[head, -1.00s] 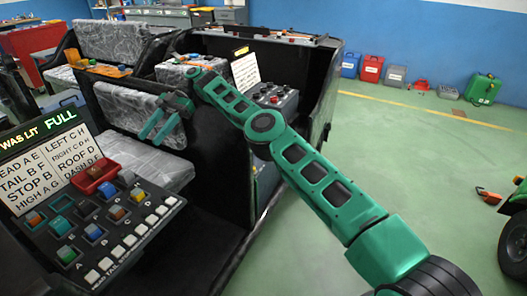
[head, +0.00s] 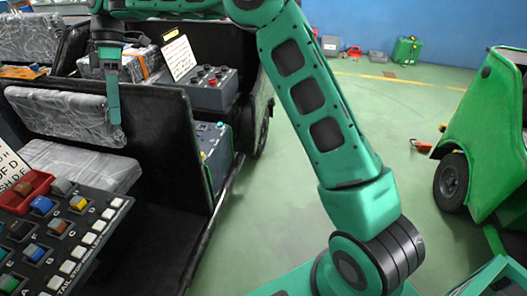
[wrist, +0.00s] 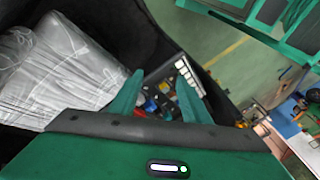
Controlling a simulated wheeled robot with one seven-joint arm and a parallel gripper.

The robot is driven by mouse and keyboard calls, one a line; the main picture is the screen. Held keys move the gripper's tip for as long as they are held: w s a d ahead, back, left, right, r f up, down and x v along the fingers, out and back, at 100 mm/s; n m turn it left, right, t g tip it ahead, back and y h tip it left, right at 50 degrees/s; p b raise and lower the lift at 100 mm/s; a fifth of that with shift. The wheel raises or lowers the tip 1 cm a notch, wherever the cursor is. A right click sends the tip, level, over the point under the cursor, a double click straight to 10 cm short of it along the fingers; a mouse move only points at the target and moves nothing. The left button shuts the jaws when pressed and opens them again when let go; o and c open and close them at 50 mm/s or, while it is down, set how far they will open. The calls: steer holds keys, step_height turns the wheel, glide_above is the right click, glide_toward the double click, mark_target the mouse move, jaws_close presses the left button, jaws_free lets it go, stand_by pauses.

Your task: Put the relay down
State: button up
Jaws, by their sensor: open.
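My gripper (head: 113,108) hangs pointing down in front of the plastic-wrapped seats in the head view, with its fingers nearly edge-on. In the wrist view its two green fingers (wrist: 158,88) stand apart with nothing held between them. A relay panel (head: 62,235) with several coloured relay blocks and a row of white switches is at lower left in the head view. A red tray (head: 12,203) with a dark brownish block in it sits at the panel's upper left edge. The panel also shows small beyond the fingers in the wrist view (wrist: 188,70). I cannot tell which block is the task's relay.
A grey control box (head: 205,90) with knobs and a white label card (head: 178,57) stand behind the black partition (head: 160,125). A wrapped seat (head: 62,112) is beside the gripper. A green vehicle (head: 490,120) is at right.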

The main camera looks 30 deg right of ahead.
steer(key=s+d+m+t+h, duration=0.1)
steer(key=s+d+m, duration=0.3)
steer(key=d, duration=0.7)
steer(key=s+d+m+t+h, duration=0.1)
steer(key=s+d+m, duration=0.35)
steer(key=d, duration=0.55)
steer(key=s+d+m+t+h, duration=0.1)
steer(key=s+d+m, duration=0.35)
steer(key=d, duration=0.65)
steer(key=s+d+f+m, duration=0.2)
steer(key=s+d+m, duration=0.2)
steer(key=s, duration=0.4)
steer(key=s+d+f+m+t, duration=0.1)
steer(key=s+d+m, duration=0.3)
steer(key=s, duration=0.5)
steer(key=s+d+f+m, duration=0.4)
steer(key=s+d, duration=0.3)
steer(key=s, duration=0.1)
steer(key=shift+s+t, duration=0.3)
